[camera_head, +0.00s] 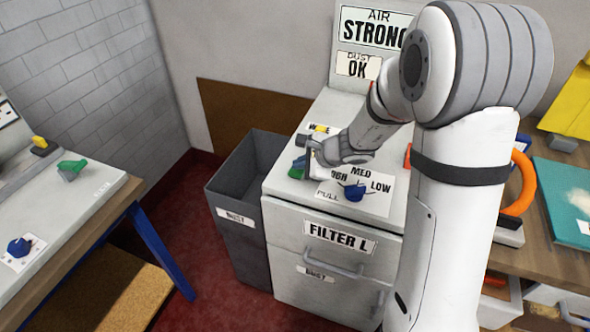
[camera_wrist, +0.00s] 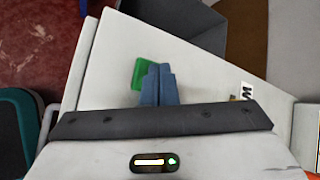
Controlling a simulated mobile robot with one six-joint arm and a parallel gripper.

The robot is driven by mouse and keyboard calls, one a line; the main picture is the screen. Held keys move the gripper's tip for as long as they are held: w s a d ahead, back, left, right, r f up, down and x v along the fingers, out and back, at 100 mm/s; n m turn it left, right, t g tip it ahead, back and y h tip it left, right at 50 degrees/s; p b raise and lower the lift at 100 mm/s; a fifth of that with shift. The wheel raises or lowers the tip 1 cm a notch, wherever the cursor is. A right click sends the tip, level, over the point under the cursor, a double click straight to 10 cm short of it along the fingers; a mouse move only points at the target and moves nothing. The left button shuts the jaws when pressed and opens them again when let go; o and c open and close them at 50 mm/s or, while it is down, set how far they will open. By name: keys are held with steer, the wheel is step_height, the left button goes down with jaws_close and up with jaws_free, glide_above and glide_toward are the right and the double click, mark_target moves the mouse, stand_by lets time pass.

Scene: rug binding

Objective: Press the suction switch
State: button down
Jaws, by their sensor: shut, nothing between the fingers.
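A green switch (camera_head: 296,172) sits on the pale top of the extractor cabinet (camera_head: 285,190), near its left edge. It also shows in the wrist view (camera_wrist: 141,72), partly hidden by my fingers. No label naming it as the suction switch is readable. My gripper (camera_head: 300,160) is over the cabinet top, right at the green switch. In the wrist view my gripper's blue fingertips (camera_wrist: 157,70) are together, empty, and overlap the switch's right side. I cannot tell whether they touch it. The sign above (camera_head: 374,27) reads AIR STRONG, and another (camera_head: 358,65) reads DUST OK.
A blue knob (camera_head: 354,192) with HIGH, MED and LOW marks is on the same top, right of my gripper. A yellow part (camera_head: 321,128) is behind. A grey bin (camera_head: 238,180) stands left. Another green switch (camera_head: 70,167) is on the left bench.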

mark_target(300, 172)
steer(key=shift+f+b, duration=0.3)
steer(key=shift+b, duration=0.05)
stand_by(0.3)
steer(key=shift+r, duration=0.1)
steer(key=shift+r+p, duration=0.65)
steer(key=shift+r, duration=0.25)
step_height(300, 172, up, 6)
steer(key=p, duration=0.4)
stand_by(0.3)
